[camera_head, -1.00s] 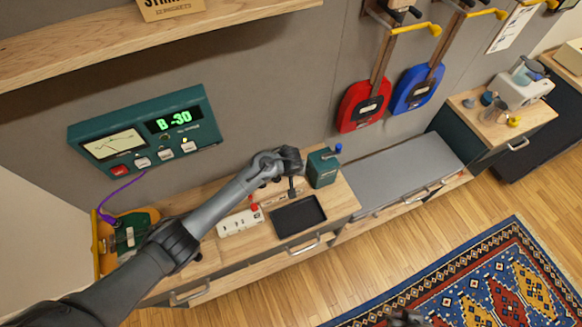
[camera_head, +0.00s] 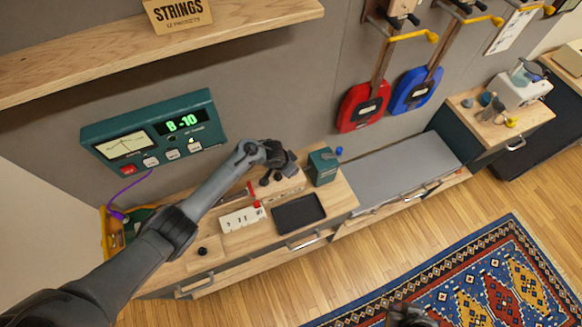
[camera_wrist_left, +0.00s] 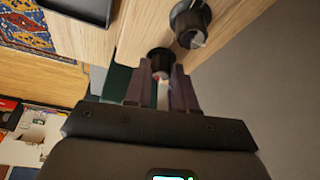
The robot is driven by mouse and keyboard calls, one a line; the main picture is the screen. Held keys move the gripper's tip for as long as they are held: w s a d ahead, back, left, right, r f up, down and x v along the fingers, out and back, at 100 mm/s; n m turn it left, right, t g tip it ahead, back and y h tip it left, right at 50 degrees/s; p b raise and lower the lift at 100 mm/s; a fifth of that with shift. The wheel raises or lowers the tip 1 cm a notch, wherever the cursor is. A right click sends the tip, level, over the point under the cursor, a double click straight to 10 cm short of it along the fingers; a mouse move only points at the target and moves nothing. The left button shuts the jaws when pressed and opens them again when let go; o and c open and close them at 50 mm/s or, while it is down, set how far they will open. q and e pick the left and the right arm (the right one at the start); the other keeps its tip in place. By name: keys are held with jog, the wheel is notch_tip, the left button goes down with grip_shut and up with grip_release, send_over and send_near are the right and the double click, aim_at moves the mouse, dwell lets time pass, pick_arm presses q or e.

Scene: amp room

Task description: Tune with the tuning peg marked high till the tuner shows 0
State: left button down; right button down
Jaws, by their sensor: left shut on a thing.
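The teal tuner (camera_head: 155,148) on the wall has a needle dial and a green display (camera_head: 183,123) that reads B -10. My left gripper (camera_head: 286,168) reaches over the wooden bench to a block with dark pegs (camera_head: 265,181). In the left wrist view its fingers (camera_wrist_left: 162,92) are shut on a black peg (camera_wrist_left: 160,58). A second black peg (camera_wrist_left: 190,22) with a pale pointer stands just beyond it, untouched. I cannot read any marking on the pegs. A dark piece at the bottom edge over the rug may be my right gripper (camera_head: 408,316); its jaws are unclear.
On the bench (camera_head: 215,254) are a white numbered strip (camera_head: 241,219), a black tray (camera_head: 299,214) and a teal box (camera_head: 323,167) with a blue knob. Red (camera_head: 361,108) and blue (camera_head: 411,90) instruments hang on the wall. A shelf (camera_head: 90,55) juts out above the tuner.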

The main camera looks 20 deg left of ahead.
pick_arm(q)
jog(key=shift+m, duration=0.3)
dwell(0.4)
jog(key=c, duration=0.9)
grip_release()
jog(key=shift+c, duration=0.2)
jog(key=shift+s+a+r+p, duration=0.2)
jog(key=shift+r+p, duration=0.1)
jog(key=shift+r, duration=0.35)
jog(key=p+v, duration=0.2)
jog(key=v, duration=0.7)
jog(key=shift+r, duration=0.2)
jog(key=shift+a, duration=0.1)
